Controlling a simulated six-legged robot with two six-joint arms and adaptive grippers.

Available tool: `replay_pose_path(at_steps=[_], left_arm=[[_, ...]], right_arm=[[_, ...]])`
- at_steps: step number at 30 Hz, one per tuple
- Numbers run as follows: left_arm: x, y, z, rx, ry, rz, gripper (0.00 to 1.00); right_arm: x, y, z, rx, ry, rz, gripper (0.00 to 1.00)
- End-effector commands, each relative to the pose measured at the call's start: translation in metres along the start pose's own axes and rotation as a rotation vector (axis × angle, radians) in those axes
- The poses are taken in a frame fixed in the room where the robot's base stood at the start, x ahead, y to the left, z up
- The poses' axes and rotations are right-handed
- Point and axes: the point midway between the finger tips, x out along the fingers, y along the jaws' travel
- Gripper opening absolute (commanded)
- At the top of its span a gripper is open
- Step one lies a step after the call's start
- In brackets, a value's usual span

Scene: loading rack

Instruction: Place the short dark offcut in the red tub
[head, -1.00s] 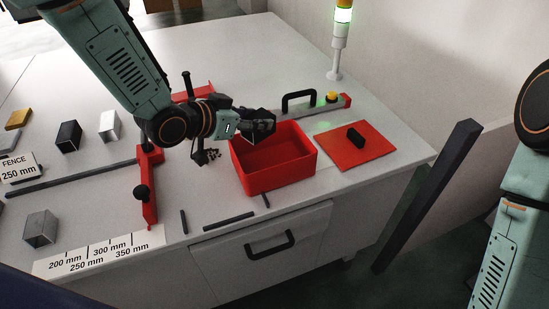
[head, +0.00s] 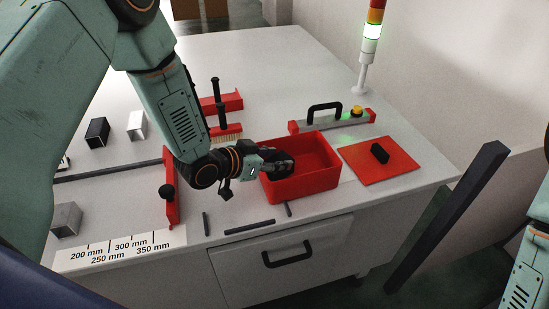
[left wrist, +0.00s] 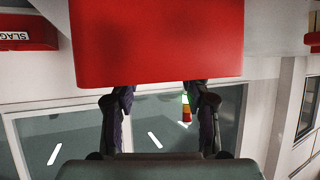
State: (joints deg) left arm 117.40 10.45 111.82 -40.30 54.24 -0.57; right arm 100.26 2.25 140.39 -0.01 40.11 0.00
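The shortest dark strip, which looks like the short offcut (head: 288,209), lies at the table's front edge, just in front of the red tub (head: 322,186). My left gripper (head: 287,163) is over the tub's left side, in front of its opening. In the left wrist view, which appears upside down, my gripper's two fingers (left wrist: 162,92) stand apart with nothing visible between them. Their tips meet the edge of a large red surface, likely the tub (left wrist: 155,45), and cannot be fully seen. My right gripper is not in view.
A longer dark strip (head: 249,227) and another short strip (head: 206,224) lie nearby at the front edge. A red mat (head: 365,172) with a dark block (head: 380,153) is right of the tub. A brush (head: 223,128) stands behind the gripper.

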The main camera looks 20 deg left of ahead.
Motion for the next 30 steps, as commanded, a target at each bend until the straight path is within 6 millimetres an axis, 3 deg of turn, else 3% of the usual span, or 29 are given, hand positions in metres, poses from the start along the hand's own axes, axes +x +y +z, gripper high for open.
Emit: replay_pose_path(at_steps=[6, 17, 30], left_arm=[[0.0, 0.0, 0.0, 0.0, 0.001, 0.0, 0.67], [-0.004, -0.001, -0.001, -0.002, 0.002, -0.001, 0.67], [-0.064, -0.002, -0.001, -0.006, 0.003, -0.003, 0.67]], right_arm=[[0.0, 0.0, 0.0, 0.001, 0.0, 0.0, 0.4], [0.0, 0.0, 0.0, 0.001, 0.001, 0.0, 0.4], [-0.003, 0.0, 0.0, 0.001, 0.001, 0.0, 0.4]])
